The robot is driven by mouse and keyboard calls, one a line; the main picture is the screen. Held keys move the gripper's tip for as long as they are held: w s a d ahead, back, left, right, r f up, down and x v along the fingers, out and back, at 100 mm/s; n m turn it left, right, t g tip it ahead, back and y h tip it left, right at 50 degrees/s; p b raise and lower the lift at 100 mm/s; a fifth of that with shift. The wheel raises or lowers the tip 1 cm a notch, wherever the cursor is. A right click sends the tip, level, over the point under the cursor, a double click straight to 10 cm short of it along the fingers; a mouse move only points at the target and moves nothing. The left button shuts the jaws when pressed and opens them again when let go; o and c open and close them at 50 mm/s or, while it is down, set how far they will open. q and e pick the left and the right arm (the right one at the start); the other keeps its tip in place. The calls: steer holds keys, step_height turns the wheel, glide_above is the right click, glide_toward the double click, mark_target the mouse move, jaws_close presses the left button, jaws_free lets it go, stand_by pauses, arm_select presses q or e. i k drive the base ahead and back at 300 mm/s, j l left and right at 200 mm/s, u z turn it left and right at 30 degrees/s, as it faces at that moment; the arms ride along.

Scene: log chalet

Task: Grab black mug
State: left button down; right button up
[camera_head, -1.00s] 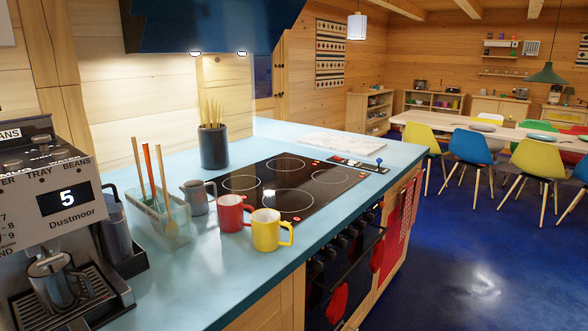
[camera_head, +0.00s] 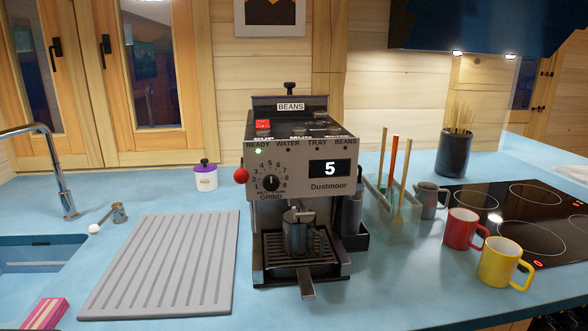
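No plainly black mug shows. A dark, shiny metal cup or jug (camera_head: 298,236) stands upright on the drip tray of the coffee machine (camera_head: 300,187), under its spout. A grey mug or jug (camera_head: 429,201), a red mug (camera_head: 463,230) and a yellow mug (camera_head: 501,264) stand in a row on the blue counter right of the machine, beside the black hob. Neither of my grippers is in view.
A grey ribbed drainboard (camera_head: 163,266) lies left of the machine, next to the sink (camera_head: 38,254) and its tap. A clear holder with stirring sticks (camera_head: 391,207) stands between machine and mugs. A black pot of utensils (camera_head: 454,153) stands behind the hob (camera_head: 533,212).

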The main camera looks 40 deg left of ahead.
mark_target(299, 233)
steer(key=u, duration=1.35)
steer(key=l+z, duration=0.1)
steer(key=l, duration=0.7)
steer(key=i, duration=0.1)
